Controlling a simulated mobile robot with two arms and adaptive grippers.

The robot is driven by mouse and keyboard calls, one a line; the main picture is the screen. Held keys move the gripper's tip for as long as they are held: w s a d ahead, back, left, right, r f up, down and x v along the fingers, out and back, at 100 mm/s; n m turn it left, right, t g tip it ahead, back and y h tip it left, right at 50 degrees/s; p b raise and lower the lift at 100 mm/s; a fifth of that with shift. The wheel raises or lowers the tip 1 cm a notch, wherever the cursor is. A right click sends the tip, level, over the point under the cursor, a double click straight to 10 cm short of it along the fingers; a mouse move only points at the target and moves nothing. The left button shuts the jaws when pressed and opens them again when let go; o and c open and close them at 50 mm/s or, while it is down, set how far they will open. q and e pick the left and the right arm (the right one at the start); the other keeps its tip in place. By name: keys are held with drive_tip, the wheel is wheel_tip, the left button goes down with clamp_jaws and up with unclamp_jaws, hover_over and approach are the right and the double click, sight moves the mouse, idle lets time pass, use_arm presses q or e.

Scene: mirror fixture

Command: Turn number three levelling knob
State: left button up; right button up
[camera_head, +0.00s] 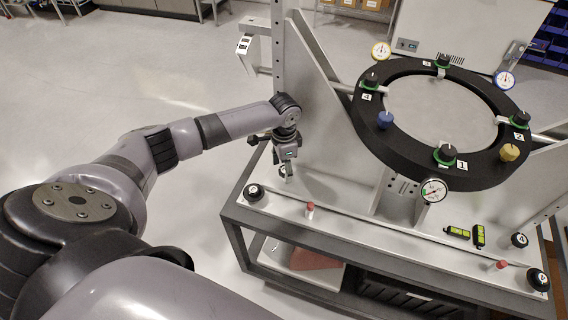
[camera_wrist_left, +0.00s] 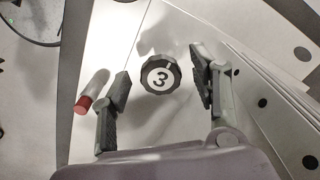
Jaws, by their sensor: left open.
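The number three levelling knob (camera_wrist_left: 160,75) is a dark, many-sided knob with a white disc and a black 3, near the upper middle of the left wrist view. The two fingers of my left gripper (camera_wrist_left: 161,88) stand open on either side of it, with a visible gap on each side. In the head view my left gripper (camera_head: 286,163) points down over the left end of the bench top (camera_head: 380,238). My right gripper is not in view.
The black mirror ring (camera_head: 375,135) with knobs and dials rises behind. Two small green-faced levels (camera_head: 479,236) lie right.

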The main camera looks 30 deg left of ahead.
sight(284, 170)
use_arm(q)
drive_tip(key=shift+r, duration=0.1)
wheel_tip(284, 170, up, 12)
idle(0.5)
idle(0.4)
